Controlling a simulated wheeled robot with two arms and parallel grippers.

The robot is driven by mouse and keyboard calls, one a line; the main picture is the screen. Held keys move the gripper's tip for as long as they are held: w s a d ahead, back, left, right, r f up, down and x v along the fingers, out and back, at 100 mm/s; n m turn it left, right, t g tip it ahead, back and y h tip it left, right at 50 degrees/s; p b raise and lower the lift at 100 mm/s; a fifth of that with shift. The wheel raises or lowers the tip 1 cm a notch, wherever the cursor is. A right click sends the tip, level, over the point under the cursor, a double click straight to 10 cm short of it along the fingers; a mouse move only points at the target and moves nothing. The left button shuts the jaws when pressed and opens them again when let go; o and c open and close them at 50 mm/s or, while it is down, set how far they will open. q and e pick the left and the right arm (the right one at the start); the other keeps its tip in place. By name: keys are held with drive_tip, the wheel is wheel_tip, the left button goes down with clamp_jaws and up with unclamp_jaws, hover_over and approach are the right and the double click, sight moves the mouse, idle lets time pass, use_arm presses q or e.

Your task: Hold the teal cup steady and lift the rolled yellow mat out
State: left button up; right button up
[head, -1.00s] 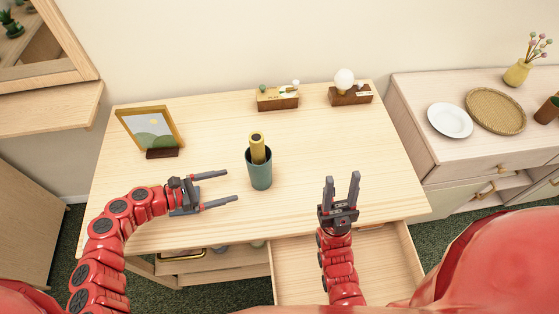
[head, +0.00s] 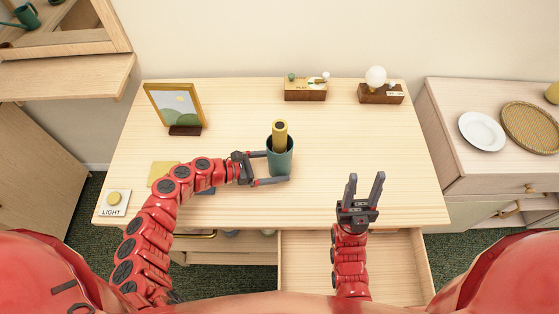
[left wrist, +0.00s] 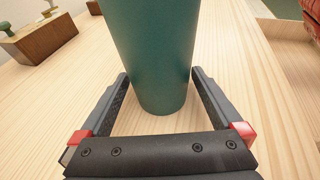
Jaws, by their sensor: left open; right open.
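The teal cup (head: 280,163) stands upright on the wooden desk. The rolled yellow mat (head: 280,136) stands in it, its upper end sticking out above the rim. My left gripper (head: 277,167) is open, with its fingers on either side of the cup's lower part. In the left wrist view the cup (left wrist: 155,60) rises between the two open fingers (left wrist: 160,90), with visible gaps near its base. The cup's top and the mat are out of that view. My right gripper (head: 364,190) is open and empty, over the desk's front edge to the right of the cup.
A framed picture (head: 175,107) stands at the desk's back left. A wooden block with small items (head: 306,94) and a bulb lamp (head: 377,80) stand at the back right. A LIGHT switch (head: 113,203) lies front left. An open drawer (head: 305,265) juts out below the desk's front.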

use_arm(q)
drive_tip(key=shift+d, duration=0.15)
drive_tip(key=c, duration=1.1)
idle(0.3)
